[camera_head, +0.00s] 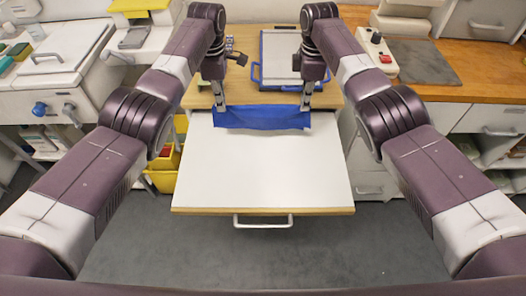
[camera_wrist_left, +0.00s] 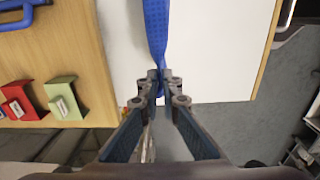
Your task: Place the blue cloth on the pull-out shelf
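The blue cloth (camera_head: 262,117) is stretched between my two grippers and hangs as a narrow band over the far end of the pull-out shelf (camera_head: 262,175). The shelf is white with a wooden edge and is pulled out. My left gripper (camera_head: 220,106) is shut on the cloth's left end. In the left wrist view, the fingertips (camera_wrist_left: 159,80) pinch the cloth (camera_wrist_left: 156,28) above the white shelf surface (camera_wrist_left: 215,45). My right gripper (camera_head: 306,106) is shut on the right end. I cannot tell whether the cloth's lower edge touches the shelf.
A blue-framed board (camera_head: 278,68) lies on the wooden worktop behind the grippers. Yellow bins (camera_head: 163,180) stand left of the shelf. A handle (camera_head: 263,222) is on the shelf's front. The shelf's middle and front are clear. Red and green blocks (camera_wrist_left: 62,98) show in the left wrist view.

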